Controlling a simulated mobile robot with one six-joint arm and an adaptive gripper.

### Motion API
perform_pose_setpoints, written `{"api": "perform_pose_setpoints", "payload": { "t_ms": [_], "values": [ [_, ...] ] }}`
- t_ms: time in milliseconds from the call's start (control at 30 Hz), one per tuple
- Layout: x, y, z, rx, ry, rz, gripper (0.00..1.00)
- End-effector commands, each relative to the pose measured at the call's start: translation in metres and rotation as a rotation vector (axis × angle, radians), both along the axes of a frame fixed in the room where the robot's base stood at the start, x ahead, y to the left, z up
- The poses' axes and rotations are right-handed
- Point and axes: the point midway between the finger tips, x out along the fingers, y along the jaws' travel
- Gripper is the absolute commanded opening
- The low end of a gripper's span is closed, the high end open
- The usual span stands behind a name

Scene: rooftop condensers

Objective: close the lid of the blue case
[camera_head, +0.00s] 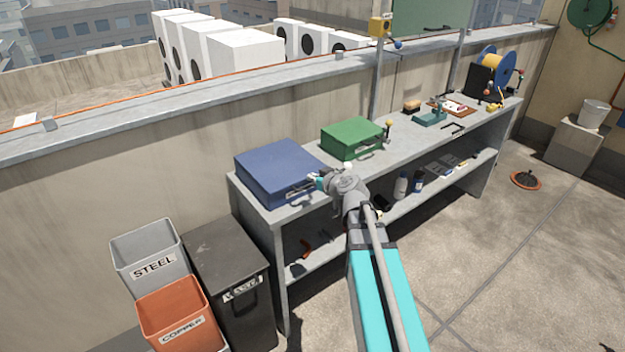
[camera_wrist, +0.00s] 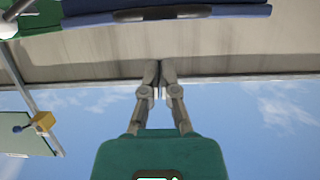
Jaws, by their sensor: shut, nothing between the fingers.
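The blue case (camera_head: 272,168) stands on the left end of the grey workbench. Its lid lies down flat over the body and looks closed, with a dark handle on the front side. In the wrist view the front of the blue case (camera_wrist: 100,12) runs along the top edge, upside down, with its handle in the middle. My gripper (camera_head: 312,180) is at the right front corner of the case in the head view. In the wrist view my gripper (camera_wrist: 159,66) is shut and empty, its fingertips together. I cannot tell whether it touches the case.
A green case (camera_head: 352,137) stands to the right of the blue one. Further right on the workbench (camera_head: 405,150) are small tools and a cable spool (camera_head: 495,65). A concrete wall (camera_head: 120,165) runs behind. Bins, including the grey one (camera_head: 145,250), stand at left.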

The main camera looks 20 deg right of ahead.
Motion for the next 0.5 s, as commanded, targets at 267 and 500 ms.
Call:
{"api": "perform_pose_setpoints", "payload": {
  "t_ms": [267,500],
  "values": [
    [-0.021,-0.007,-0.013,0.002,-0.001,-0.002,0.0],
    [-0.047,-0.015,-0.031,0.002,-0.002,-0.003,0.0]
  ]
}}
